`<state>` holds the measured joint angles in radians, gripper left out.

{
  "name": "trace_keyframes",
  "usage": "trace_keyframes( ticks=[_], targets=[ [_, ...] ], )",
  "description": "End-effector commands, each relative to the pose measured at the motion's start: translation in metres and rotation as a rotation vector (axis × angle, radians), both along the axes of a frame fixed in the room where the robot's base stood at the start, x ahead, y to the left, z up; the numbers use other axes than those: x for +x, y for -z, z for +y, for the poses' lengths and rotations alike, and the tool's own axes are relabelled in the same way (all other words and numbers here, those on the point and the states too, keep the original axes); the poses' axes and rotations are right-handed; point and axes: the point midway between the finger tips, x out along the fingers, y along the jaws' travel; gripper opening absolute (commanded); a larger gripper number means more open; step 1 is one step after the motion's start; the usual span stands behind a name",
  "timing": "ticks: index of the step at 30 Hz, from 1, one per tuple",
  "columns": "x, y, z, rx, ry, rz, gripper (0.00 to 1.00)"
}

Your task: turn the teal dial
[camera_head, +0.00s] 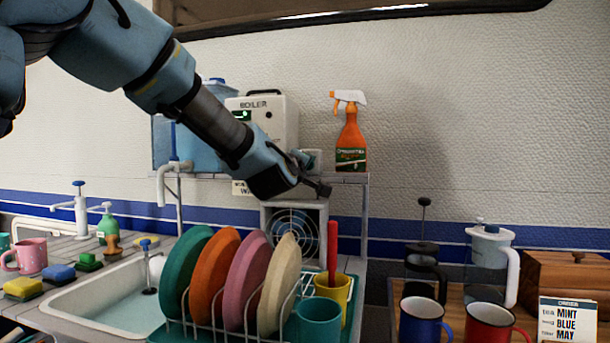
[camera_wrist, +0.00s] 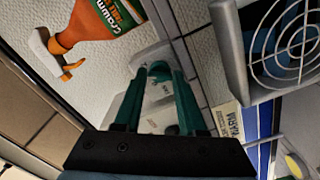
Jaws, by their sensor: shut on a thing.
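The teal dial (camera_wrist: 159,68) shows between my fingertips in the wrist view, on the front of a small pale box (camera_wrist: 160,92). My gripper (camera_wrist: 160,76) has its two teal fingers closed in on the dial from both sides. In the head view my gripper (camera_head: 304,161) reaches the small pale box (camera_head: 314,158) on the shelf, between the boiler and the spray bottle. There my gripper hides the dial, and its angle cannot be told.
An orange spray bottle (camera_head: 350,138) stands close right of the box, and the white boiler (camera_head: 272,115) behind left. A fan (camera_head: 292,222) sits below the shelf (camera_head: 345,178). Plates in a rack (camera_head: 220,325) and mugs stand lower down. The wall above is clear.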

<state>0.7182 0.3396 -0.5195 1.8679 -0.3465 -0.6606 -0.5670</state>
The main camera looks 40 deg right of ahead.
Motion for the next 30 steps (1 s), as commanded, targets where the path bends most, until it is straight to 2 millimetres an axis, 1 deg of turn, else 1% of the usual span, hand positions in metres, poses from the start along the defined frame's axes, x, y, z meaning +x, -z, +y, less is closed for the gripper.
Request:
trace_keyframes(
  ticks=[1, 6, 15, 22, 30],
  targets=[
    [-0.0014, 0.0027, -0.0006, 0.024, 0.002, -0.037, 0.00],
    [-0.0011, 0.0022, -0.0005, 0.106, 0.002, -0.164, 0.00],
    [-0.0008, 0.0020, -0.0002, 0.215, 0.002, -0.331, 0.00],
    [-0.0003, 0.0017, 0.0000, 0.260, 0.002, -0.402, 0.00],
    [-0.0001, 0.0017, 0.0000, 0.277, 0.002, -0.426, 0.00]
  ],
)
